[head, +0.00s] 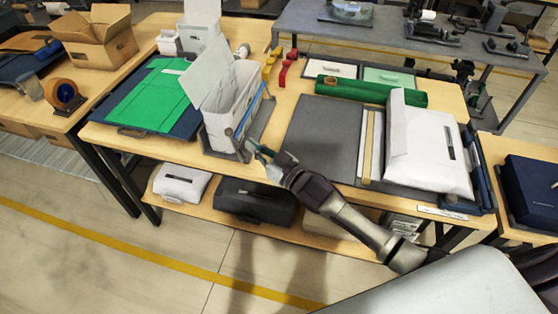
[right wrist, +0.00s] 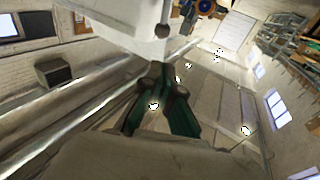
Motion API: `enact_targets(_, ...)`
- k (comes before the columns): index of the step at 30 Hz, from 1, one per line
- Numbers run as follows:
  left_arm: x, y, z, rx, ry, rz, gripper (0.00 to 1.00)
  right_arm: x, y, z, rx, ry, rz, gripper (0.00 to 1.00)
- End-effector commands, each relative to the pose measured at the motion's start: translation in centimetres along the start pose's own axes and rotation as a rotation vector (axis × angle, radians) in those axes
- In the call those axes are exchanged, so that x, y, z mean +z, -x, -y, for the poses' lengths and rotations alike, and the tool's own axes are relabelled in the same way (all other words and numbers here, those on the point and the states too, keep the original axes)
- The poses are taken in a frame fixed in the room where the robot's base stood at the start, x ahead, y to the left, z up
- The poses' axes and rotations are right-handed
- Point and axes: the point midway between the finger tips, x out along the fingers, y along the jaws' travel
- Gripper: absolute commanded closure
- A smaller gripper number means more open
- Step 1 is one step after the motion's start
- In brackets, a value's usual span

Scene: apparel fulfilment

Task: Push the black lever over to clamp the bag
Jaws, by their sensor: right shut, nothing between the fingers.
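The white bag (head: 230,118) stands upright in a grey holder (head: 266,126) on the table, with its tall flap raised. It fills the top of the right wrist view (right wrist: 115,25). A dark round knob (right wrist: 162,31), seemingly the end of the black lever, shows against the bag's lower edge in the right wrist view. In the head view the lever is too small to make out clearly. My right gripper (head: 252,146) is at the near right corner of the holder, its green fingers (right wrist: 163,84) shut and empty. The fingertips appear just apart from the knob. My left gripper is out of view.
A green garment (head: 145,95) lies left of the bag. A grey mat (head: 320,135) and a packed white bag (head: 430,150) are to the right. The grey mat is bare.

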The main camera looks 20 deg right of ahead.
Motion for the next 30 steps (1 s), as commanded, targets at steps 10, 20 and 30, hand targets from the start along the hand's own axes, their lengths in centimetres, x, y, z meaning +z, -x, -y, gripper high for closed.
enact_targets(10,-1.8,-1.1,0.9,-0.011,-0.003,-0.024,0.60,-0.9,6.1,0.0,0.001,0.001,0.003,1.00)
enact_targets(20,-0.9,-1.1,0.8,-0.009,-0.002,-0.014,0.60,-1.2,7.2,-0.1,0.001,0.001,0.003,1.00)
enact_targets(30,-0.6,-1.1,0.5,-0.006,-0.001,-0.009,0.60,-1.2,7.2,0.0,0.002,0.001,0.003,1.00)
